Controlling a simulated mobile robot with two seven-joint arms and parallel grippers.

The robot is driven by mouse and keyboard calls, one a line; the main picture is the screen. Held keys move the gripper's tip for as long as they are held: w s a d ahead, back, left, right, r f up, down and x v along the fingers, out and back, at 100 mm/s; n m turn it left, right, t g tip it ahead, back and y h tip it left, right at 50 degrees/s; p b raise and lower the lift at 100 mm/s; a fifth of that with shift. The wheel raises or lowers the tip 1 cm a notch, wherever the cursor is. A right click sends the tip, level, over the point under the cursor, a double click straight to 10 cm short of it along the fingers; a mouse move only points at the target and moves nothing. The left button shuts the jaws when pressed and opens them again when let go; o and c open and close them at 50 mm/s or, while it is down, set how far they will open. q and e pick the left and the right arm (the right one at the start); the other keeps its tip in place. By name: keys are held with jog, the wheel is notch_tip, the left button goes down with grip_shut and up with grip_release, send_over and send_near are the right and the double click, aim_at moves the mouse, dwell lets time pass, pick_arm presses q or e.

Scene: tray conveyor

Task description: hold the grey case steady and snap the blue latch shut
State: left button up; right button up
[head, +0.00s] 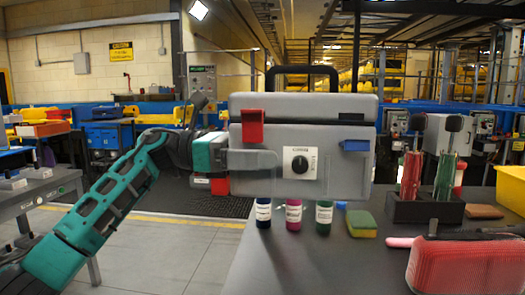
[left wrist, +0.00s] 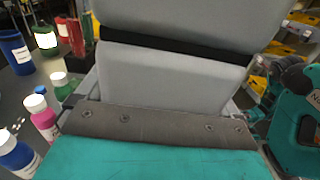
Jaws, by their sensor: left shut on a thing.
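The grey case (head: 330,185) hangs upright above the table, its base hiding the tops of several bottles. It has a black handle, a front dial and a dark seam below its lid. The red latch (head: 251,126) at front left lies across the seam. The blue latch (head: 355,146) at front right sits below the seam and seems to stick out, not across it. My left gripper (head: 250,160) is shut on the case's left side, one grey finger lying over its front. In the left wrist view the case (left wrist: 165,80) fills the middle above my fingers.
Below the case on the dark table are bottles (head: 294,217) and a yellow-green sponge (head: 361,223). To the right are a black holder (head: 425,208) with red and green tools, a red brush-like object (head: 465,265) and a yellow bin (head: 511,186). The table's front middle is clear.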

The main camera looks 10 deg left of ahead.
aim_at(262, 184)
pick_arm(q)
notch_tip(262, 184, down, 3)
jog(key=shift+r+b, duration=0.2)
jog(key=shift+b, duration=0.6)
jog(key=shift+f+b, duration=0.5)
jog(key=shift+f, duration=0.25)
jog(key=shift+f+b, duration=0.55)
jog(key=shift+f, duration=0.2)
jog(key=shift+f+b, duration=1.7)
jog(key=shift+f, duration=4.55)
pick_arm(e)
jog(key=shift+y, duration=0.3)
jog(key=shift+w+a+f, duration=0.1)
jog(key=shift+a+f, duration=0.15)
jog(key=shift+f, duration=0.45)
jog(key=shift+w+a+f, duration=0.15)
jog(key=shift+a+f, duration=0.15)
jog(key=shift+f, duration=0.45)
jog(key=shift+w+a+f, duration=0.1)
jog(key=shift+a+f, duration=0.15)
jog(key=shift+f, duration=0.45)
pick_arm(q)
jog(key=shift+f, duration=0.3)
